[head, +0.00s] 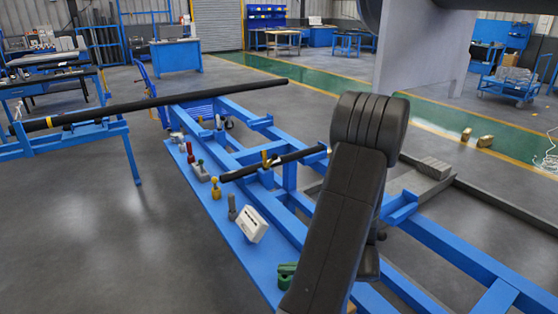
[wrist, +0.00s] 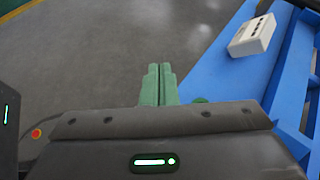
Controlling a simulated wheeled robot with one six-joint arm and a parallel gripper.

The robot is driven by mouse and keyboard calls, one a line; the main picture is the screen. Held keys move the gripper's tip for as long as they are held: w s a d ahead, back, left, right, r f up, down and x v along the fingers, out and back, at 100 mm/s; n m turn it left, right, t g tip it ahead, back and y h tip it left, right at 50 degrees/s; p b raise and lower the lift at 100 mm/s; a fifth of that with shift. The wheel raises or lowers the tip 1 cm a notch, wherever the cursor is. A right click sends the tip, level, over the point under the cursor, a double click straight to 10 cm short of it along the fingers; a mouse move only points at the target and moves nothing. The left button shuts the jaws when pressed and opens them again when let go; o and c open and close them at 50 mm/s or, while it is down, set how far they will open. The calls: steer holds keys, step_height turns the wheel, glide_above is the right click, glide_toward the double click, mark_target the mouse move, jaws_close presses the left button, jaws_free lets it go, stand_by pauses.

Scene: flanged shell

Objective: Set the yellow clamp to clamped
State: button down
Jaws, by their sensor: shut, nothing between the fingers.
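A yellow-handled clamp (head: 215,188) stands on the blue side plate, in a row with other coloured clamps. Its handle looks upright, but it is small here. Another yellow upright piece (head: 265,159) stands by the black bar on the blue frame; I cannot tell whether it is a clamp. My gripper's green fingers (wrist: 157,85) are together and empty in the wrist view, over grey floor beside the blue plate. No yellow clamp shows in that view. In the head view my arm hides much of the lower middle.
A white box (head: 253,225) sits on the blue plate (head: 228,232), between the yellow-handled clamp and my arm; it also shows in the wrist view (wrist: 252,35). A green piece (head: 287,273) is nearer.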

steer(key=w+d+m+t+p, duration=0.3)
steer(key=w+d+m+t, duration=0.3)
steer(key=w+d, duration=0.1)
steer(key=shift+r+m, duration=0.2)
steer(key=shift+m, duration=0.2)
steer(key=shift+w, duration=0.15)
